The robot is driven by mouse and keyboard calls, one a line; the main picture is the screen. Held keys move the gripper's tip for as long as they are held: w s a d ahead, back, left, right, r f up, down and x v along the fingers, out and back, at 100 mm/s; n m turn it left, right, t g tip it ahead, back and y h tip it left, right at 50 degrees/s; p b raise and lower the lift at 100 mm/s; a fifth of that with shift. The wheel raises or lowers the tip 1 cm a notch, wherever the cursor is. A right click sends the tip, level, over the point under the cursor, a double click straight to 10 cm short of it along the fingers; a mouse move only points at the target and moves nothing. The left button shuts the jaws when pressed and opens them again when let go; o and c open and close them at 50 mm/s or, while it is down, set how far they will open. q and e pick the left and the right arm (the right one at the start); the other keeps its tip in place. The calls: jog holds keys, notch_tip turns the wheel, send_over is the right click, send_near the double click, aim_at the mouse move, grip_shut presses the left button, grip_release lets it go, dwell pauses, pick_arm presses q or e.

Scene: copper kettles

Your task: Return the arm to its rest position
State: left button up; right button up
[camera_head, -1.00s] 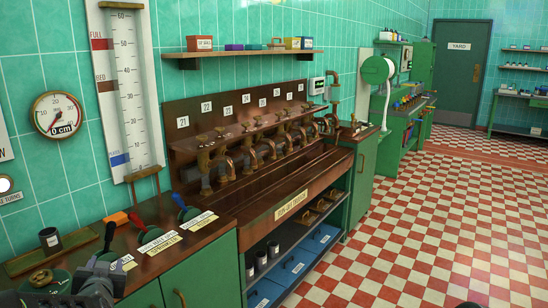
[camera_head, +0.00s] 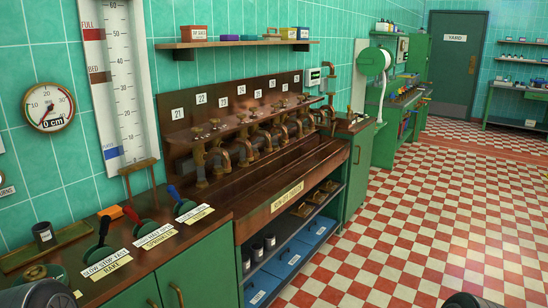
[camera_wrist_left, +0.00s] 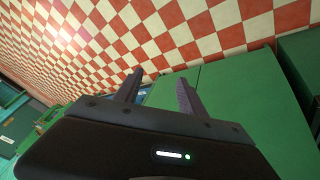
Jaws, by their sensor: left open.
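My left gripper (camera_wrist_left: 160,88) is open in the left wrist view. Its two dark fingers are apart with nothing between them, in front of green cabinet doors (camera_wrist_left: 240,95) and the checkered floor. In the head view only a dark rounded part of my left arm shows at the bottom left corner, below the counter top. The gripper's fingers are out of that view. My right gripper is not in view; a dark part of me shows at the bottom right edge.
Levers with black (camera_head: 103,234), red (camera_head: 134,216) and blue (camera_head: 175,194) handles stand on the wooden counter beside a dark cup (camera_head: 44,236). A copper trough (camera_head: 290,186) with several taps lies beyond. The checkered floor (camera_head: 430,210) to the right is clear.

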pick_arm(q)
jog(key=s+d+f+g+h, duration=0.1)
jog(key=s+d+f+g, duration=0.1)
jog(key=s, duration=0.6)
jog(key=s+d+f+g+h, duration=0.1)
jog(key=s+d+f+g, duration=0.1)
jog(key=s+d+f, duration=0.3)
jog(key=s+d, duration=0.2)
jog(key=s, duration=0.2)
jog(key=shift+m+g, duration=0.3)
jog(key=shift+g, duration=0.1)
jog(key=shift+d+f, duration=0.1)
